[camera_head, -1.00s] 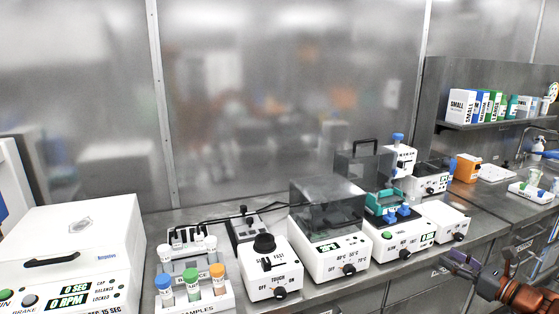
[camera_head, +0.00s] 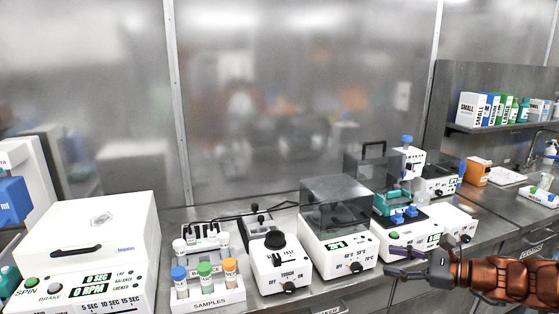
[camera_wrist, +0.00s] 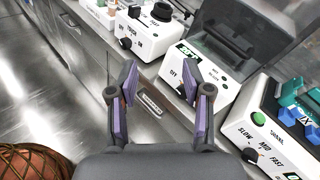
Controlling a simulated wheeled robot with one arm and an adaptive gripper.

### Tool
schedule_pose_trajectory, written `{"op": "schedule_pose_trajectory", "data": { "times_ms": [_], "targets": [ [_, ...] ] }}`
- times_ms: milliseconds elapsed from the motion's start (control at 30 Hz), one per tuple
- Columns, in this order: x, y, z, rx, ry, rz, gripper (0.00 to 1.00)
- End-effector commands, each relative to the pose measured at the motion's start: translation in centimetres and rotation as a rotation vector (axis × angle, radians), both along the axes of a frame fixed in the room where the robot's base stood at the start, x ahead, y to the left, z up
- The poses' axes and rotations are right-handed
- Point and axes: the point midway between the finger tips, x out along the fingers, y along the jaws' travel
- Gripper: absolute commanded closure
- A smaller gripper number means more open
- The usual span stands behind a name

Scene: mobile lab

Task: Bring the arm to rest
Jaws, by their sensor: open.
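My gripper (camera_head: 405,264) is at the lower right of the head view, in front of the bench's row of machines, with my copper-coloured arm reaching in from the right edge. In the wrist view my gripper (camera_wrist: 160,92) shows two dark fingers with purple pads, spread apart. Nothing is between them. Behind the gap are the bench front and a drawer label. In the head view the gripper overlaps the white shaker (camera_head: 425,240), which also shows at the right of the wrist view (camera_wrist: 262,140); I cannot tell the exact distance between them.
Along the bench stand a centrifuge (camera_head: 85,245), a samples rack (camera_head: 207,297) with capped tubes, a vortex mixer (camera_head: 280,268) and a heater block with a clear lid (camera_head: 336,255). A shelf (camera_head: 500,127) holds boxes at right. Open floor (camera_wrist: 40,85) lies left in the wrist view.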

Motion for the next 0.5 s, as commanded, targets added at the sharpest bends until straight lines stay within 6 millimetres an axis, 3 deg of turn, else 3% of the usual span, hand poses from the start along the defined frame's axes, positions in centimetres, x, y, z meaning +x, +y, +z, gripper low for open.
{"op": "schedule_pose_trajectory", "data": {
  "times_ms": [33, 200, 400, 500],
  "targets": [
    [-1.0, 2.7, 0.9, -0.059, -0.021, 0.076, 0.51],
    [-5.5, 9.8, 1.4, -0.244, -0.075, 0.311, 0.51],
    [-11.8, 15.2, 1.1, -0.461, -0.147, 0.578, 0.51],
    [-15.1, 16.8, 0.7, -0.566, -0.182, 0.708, 0.51]
  ]
}}
